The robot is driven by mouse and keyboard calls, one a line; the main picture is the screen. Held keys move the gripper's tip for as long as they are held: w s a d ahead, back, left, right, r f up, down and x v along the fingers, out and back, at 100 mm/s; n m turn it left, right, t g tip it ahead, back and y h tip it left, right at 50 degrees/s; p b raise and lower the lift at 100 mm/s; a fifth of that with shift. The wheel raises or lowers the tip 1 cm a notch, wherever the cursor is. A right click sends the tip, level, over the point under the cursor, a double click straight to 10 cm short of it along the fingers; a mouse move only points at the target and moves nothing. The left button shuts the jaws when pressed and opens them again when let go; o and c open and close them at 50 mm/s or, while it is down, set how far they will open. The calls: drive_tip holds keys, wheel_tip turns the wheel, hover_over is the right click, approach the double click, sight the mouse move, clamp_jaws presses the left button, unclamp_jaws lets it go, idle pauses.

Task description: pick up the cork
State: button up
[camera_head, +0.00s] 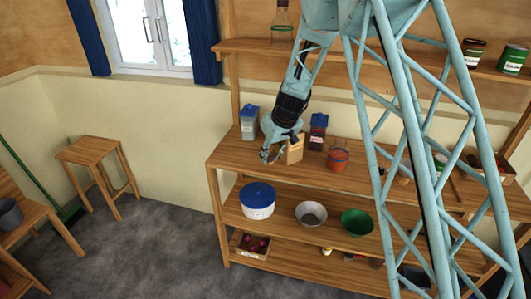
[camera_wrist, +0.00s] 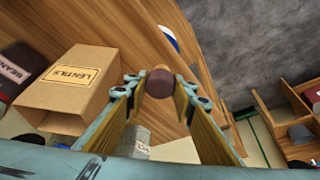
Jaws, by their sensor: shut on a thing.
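The cork (camera_wrist: 159,83) is a small brown cylinder with a darker end, seen between my fingertips in the wrist view. My gripper (camera_wrist: 160,90) is shut on it, with one finger on each side. In the head view my gripper (camera_head: 269,157) is low over the left end of the shelf unit's wooden top (camera_head: 226,160). The cork cannot be made out there.
A cardboard lentils box (camera_wrist: 70,82) stands close beside my gripper; it also shows in the head view (camera_head: 294,153). A beans container (camera_wrist: 14,64) is beyond it. A blue-lidded container (camera_head: 249,124) and a red bucket (camera_head: 338,161) stand nearby.

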drive_tip(key=shift+s+d+r+b, duration=0.15)
drive_tip(key=shift+s+d, duration=0.2)
drive_tip(key=shift+s, duration=0.4)
drive_tip(key=shift+s+d+b, duration=0.2)
drive_tip(key=shift+s+d, duration=0.2)
drive_tip(key=shift+s, duration=0.4)
drive_tip(key=shift+s+d+r+b, duration=0.15)
drive_tip(key=shift+s+d, duration=0.2)
drive_tip(key=shift+s, duration=0.4)
drive_tip(key=shift+d, duration=0.1)
